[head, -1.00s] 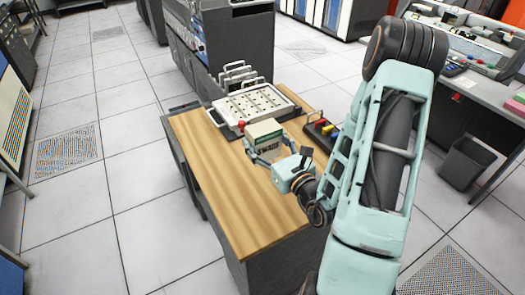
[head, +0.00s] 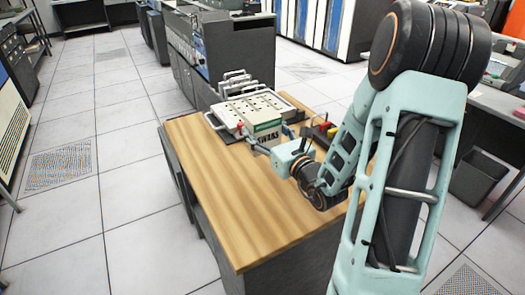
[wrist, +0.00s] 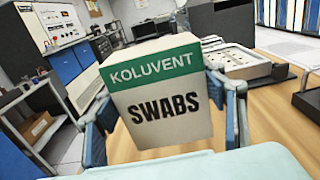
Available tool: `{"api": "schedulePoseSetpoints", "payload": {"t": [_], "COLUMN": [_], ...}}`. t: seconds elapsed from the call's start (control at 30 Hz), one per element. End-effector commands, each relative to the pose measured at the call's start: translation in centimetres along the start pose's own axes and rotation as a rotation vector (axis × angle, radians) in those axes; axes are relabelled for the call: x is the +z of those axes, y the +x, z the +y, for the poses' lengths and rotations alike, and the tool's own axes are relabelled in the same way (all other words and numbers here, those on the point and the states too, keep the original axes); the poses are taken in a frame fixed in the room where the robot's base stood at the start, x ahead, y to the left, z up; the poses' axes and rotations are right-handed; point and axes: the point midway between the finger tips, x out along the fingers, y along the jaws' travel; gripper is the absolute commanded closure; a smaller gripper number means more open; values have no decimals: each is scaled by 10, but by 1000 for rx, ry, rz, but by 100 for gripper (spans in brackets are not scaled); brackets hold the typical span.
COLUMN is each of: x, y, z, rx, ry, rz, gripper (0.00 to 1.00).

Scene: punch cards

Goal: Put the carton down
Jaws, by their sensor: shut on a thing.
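The carton is a white and green box (wrist: 160,98) marked "KOLUVENT SWABS" in the wrist view. It fills the space between the two fingers of my gripper (wrist: 165,122), which is shut on it. In the head view the carton (head: 263,136) is upright above the wooden desk top (head: 215,215), just in front of a white tray-like device. My gripper (head: 264,143) holds it from the right. I cannot tell whether the carton's bottom touches the desk.
The white device (head: 226,116) with metal handles stands at the desk's back. A dark holder with red and yellow parts (head: 324,129) is to the right of the carton. The desk's front left is bare. A grey bin (head: 480,175) stands on the floor at right.

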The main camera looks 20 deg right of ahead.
Motion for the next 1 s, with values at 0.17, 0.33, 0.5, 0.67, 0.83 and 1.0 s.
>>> {"api": "schedulePoseSetpoints", "payload": {"t": [0.17, 0.33, 0.5, 0.67, 0.83, 1.0], "x": [-30, -47, -53, -73, -88, -87], "y": [20, 33, 38, 42, 42, 41], "z": [-9, -16, -19, -21, -21, -21], "rx": [1, 1, 1, 1, 0, 0], "ry": [3, 2, 0, 4, 0, -1], "rz": [1, -1, -1, 3, -1, -1], "gripper": [63, 63, 63, 63, 63, 63]}}
